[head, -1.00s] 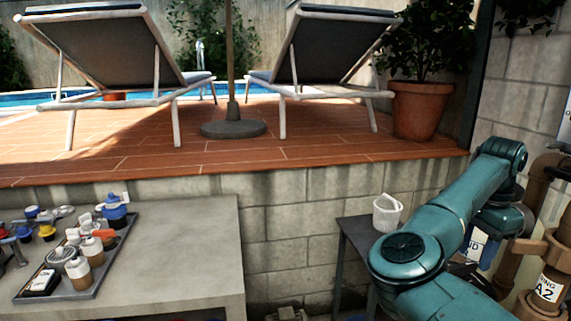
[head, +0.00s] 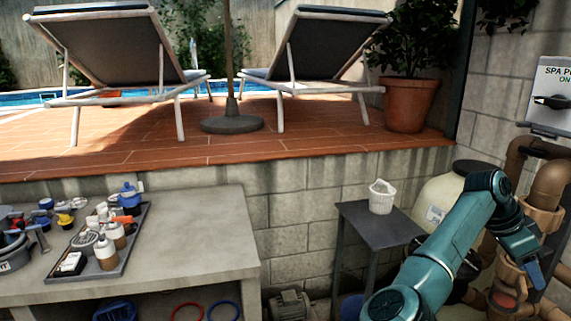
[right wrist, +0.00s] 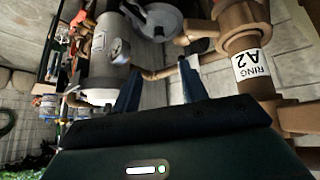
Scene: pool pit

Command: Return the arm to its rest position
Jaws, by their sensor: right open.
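My right arm (head: 440,245) reaches up from the bottom of the head view and bends at a raised elbow on the right. My right gripper (head: 535,275) hangs down from it, in front of the brown pipes. In the right wrist view the two dark blue fingers of the right gripper (right wrist: 158,88) stand apart with nothing between them. A brown pipe with a white label reading "RING A2" (right wrist: 251,64) is to the right of the fingers there. My left gripper is in neither view.
Brown pipes (head: 548,185) and a beige tank (head: 440,200) stand close to the right arm. A small dark table (head: 375,228) holds a white basket (head: 381,197). A concrete bench (head: 190,235) at left carries a tray (head: 135,240) of bottles. A switch box (head: 550,95) hangs on the wall.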

